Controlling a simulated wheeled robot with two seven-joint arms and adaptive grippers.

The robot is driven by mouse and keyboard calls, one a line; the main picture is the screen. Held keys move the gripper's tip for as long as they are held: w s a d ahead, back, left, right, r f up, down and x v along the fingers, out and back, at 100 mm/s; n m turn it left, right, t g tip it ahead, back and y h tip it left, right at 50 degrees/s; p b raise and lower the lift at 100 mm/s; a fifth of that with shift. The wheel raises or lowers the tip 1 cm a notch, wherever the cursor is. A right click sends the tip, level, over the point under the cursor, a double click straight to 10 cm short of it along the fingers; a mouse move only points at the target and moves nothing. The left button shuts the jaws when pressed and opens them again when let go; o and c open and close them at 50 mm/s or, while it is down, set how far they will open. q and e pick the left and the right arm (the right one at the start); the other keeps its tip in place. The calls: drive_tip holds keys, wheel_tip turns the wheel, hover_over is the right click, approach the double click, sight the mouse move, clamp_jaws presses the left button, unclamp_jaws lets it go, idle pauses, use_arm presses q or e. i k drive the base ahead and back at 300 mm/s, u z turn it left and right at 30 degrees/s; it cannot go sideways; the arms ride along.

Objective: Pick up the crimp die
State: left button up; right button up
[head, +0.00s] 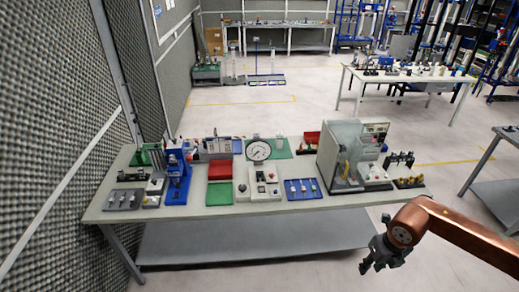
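I cannot tell which of the small parts on the long table (225,212) is the crimp die. Candidates are too small to make out: small metal parts on a grey plate (124,200) at the left, small parts on a blue tray (302,189) in the middle, and yellowish parts on a dark holder (409,183) at the right. My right gripper (372,266) hangs in front of the table's right part, clear of it. It looks empty, but its finger opening is not clear. My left gripper is not in view.
A blue press-like device (178,177), a round dial gauge (258,150), red and green trays (219,193) and a clear-sided enclosure (340,155) stand on the table. A foam wall (60,120) borders the left. Open floor lies right of the table, before another bench (497,172).

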sight(172, 157)
drive_tip(key=i, duration=2.4)
drive_tip(key=u, duration=2.95)
